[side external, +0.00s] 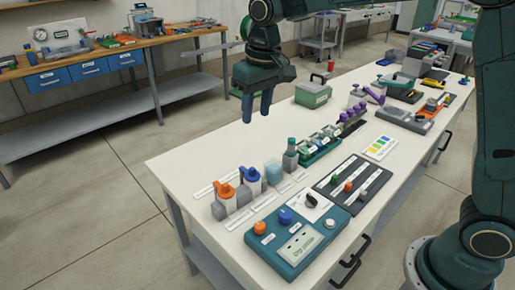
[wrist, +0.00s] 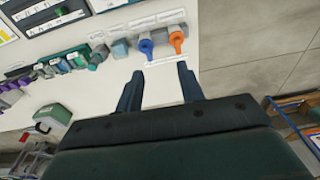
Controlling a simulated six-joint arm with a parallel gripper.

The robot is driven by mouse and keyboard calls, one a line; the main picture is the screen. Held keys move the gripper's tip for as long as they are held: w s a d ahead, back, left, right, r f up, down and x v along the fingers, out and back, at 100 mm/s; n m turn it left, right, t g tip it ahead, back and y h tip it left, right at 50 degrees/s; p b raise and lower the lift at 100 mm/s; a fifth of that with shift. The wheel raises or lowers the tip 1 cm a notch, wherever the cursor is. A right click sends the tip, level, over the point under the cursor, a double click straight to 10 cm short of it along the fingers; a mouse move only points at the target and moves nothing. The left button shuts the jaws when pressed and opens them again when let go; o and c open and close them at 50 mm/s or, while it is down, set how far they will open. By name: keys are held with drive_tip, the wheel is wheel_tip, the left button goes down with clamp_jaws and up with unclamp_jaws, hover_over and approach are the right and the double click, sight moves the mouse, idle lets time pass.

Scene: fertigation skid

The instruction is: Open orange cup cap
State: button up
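The orange cup cap (side external: 224,190) sits on a small cup at the front left of the white table. It also shows in the wrist view (wrist: 177,38), ahead of my fingers and a little right of the gap between them. A blue cup cap (side external: 249,174) stands right beside it, and shows to its left in the wrist view (wrist: 146,46). My gripper (side external: 257,118) hangs in the air, fingers pointing down, farther back than the cups and apart from them. In the wrist view its two fingers (wrist: 160,88) are spread, with nothing between them.
A light blue container (side external: 273,172) and a green-capped bottle (side external: 290,155) continue the row. A teal control box (side external: 298,238) with knobs and a dark slider panel (side external: 352,184) lie to the right. A green case (side external: 313,94) stands behind. Table room around my gripper is clear.

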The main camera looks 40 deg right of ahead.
drive_tip(key=g, duration=0.1)
hover_over(225, 184)
wheel_tip(225, 184, down, 9)
drive_tip(key=shift+r, duration=0.15)
wheel_tip(225, 184, down, 14)
drive_tip(key=shift+r, duration=0.15)
idle(0.4)
clamp_jaws()
